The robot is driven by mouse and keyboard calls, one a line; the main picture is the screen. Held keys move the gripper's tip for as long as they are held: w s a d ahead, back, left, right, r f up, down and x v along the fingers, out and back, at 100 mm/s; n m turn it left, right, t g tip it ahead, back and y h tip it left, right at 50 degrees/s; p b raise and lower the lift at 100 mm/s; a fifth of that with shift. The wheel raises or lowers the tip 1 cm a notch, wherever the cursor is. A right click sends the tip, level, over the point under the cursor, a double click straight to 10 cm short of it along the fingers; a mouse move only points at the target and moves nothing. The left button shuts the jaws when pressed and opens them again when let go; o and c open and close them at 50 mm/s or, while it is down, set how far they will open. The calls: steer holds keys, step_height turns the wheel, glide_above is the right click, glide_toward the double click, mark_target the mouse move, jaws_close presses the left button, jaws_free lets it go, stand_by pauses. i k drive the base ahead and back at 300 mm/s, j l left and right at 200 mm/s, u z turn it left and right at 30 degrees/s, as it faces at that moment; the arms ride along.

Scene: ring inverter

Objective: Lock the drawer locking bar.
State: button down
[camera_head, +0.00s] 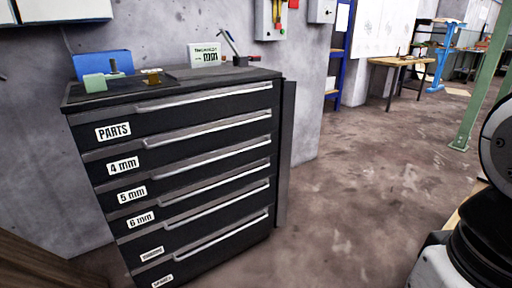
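A dark drawer cabinet (190,100) stands against the grey wall at the left. Its stacked black drawers have pale handle strips and white labels such as PARTS (113,131) and 4 mm (123,166). All drawers look shut. A tall dark upright flap, which looks like the locking bar (286,155), runs along the cabinet's right front edge. It stands out to the right and does not cover the drawer fronts or their handles. My gripper is out of view; only white and black parts of my arm show at the right edge.
On the cabinet top are a blue bin (101,64), a green block (95,82) and small tools. Wall boxes (270,20) hang above. The floor (350,215) right of the cabinet is clear. A wooden bench (402,62) and green post (480,90) stand farther back.

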mark_target(290, 86)
steer(key=i+l+z, duration=0.1)
steer(key=i, duration=0.3)
steer(key=i+j, duration=0.15)
steer(key=i, duration=0.15)
steer(key=i+j+z, duration=0.1)
steer(key=i+j, duration=0.1)
steer(key=i, duration=0.1)
